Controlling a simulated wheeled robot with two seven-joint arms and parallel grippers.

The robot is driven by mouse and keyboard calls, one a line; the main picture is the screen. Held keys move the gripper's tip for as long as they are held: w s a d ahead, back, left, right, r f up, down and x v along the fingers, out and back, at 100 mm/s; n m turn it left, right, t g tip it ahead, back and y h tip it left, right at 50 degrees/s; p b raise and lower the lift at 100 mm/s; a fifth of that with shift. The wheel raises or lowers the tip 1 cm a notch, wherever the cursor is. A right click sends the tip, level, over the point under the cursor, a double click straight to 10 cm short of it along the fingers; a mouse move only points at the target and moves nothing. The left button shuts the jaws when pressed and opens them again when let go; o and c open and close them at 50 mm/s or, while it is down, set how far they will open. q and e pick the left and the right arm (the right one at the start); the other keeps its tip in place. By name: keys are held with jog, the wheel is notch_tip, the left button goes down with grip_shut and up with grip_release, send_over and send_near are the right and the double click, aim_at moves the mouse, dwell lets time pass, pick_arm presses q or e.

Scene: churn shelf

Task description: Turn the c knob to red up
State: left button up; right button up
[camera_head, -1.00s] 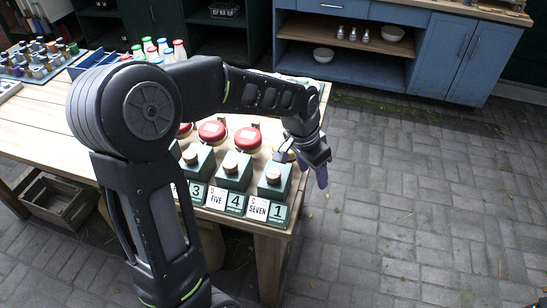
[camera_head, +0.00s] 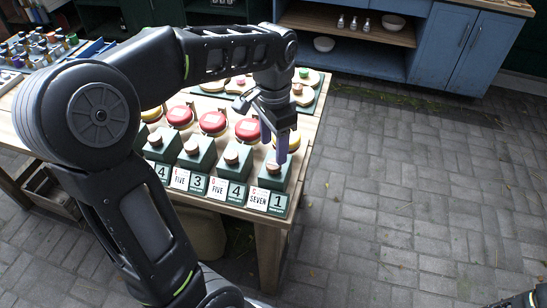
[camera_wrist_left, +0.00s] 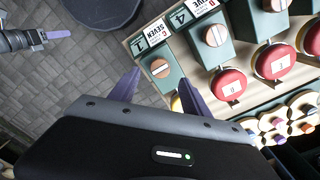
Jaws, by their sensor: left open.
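The rightmost knob (camera_head: 273,169) is a round brown knob on a green box at the table's front right corner. Its cards read SEVEN (camera_head: 258,200) and 1 (camera_head: 279,203); the small letter beside SEVEN looks like C. My left gripper (camera_head: 280,148) is open and points down just above and behind this knob. In the left wrist view the knob (camera_wrist_left: 160,68) shows a pale bar across its face and sits between and just beyond the two purple fingertips, apparently apart from them. My right gripper (camera_wrist_left: 48,36) is at the left edge there, its opening unclear.
Similar knobs on green boxes (camera_head: 231,157) stand in a row to the left. Red domed buttons (camera_head: 247,130) and a partly hidden yellow one (camera_head: 290,139) lie behind them. A blue cabinet (camera_head: 470,50) stands at the back. The paved floor (camera_head: 420,170) to the right is clear.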

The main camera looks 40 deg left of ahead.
aim_at(274, 163)
pick_arm(q)
notch_tip(274, 163, down, 6)
jog(key=shift+r, duration=0.25)
grip_shut()
dwell(0.6)
